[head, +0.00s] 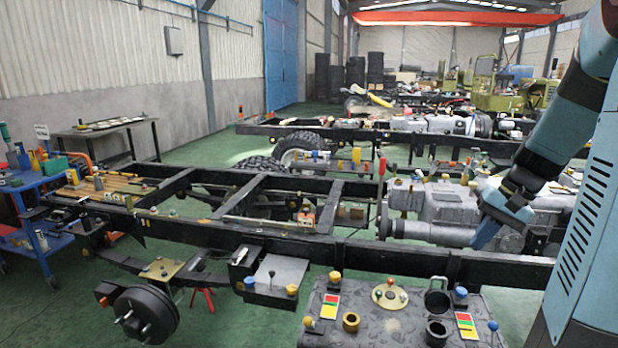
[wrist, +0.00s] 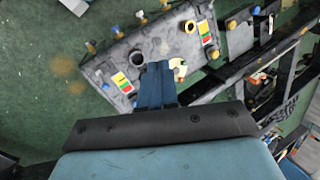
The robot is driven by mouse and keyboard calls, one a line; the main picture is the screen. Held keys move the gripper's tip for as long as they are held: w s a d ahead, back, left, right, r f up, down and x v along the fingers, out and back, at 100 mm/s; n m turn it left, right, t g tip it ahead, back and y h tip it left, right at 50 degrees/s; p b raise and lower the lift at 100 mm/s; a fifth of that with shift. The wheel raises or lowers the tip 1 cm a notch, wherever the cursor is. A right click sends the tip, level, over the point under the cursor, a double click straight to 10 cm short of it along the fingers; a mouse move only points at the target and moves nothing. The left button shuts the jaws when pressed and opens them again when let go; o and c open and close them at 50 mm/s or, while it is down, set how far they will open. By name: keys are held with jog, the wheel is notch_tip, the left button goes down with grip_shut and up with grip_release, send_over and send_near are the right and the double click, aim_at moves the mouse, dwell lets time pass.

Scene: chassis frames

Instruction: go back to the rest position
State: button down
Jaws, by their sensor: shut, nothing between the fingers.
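My gripper (head: 487,234) is at the right of the head view, at the end of my blue arm, pointing down in front of the grey engine block (head: 440,200). In the wrist view my gripper (wrist: 157,70) shows as blue fingers close together, shut and empty. Behind the fingers lies the dark grey panel (wrist: 118,62) with caps and coloured labels. The same panel (head: 385,335) stands at the front of the head view, below and left of my gripper.
A long black chassis frame (head: 300,241) crosses the view. A blue trolley (head: 35,185) and a dark table (head: 105,129) stand at the left. A brake drum (head: 146,312) is at the front left. Green floor (head: 60,320) is free at the lower left.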

jog(key=s+a+r+n+t+h, duration=0.4)
jog(key=s+a+r, duration=0.5)
jog(key=s+a, duration=0.5)
jog(key=shift+s+a+r+n+t, duration=0.2)
jog(key=shift+n+t, duration=0.1)
jog(key=shift+n, duration=0.5)
jog(key=c, duration=1.9)
grip_release()
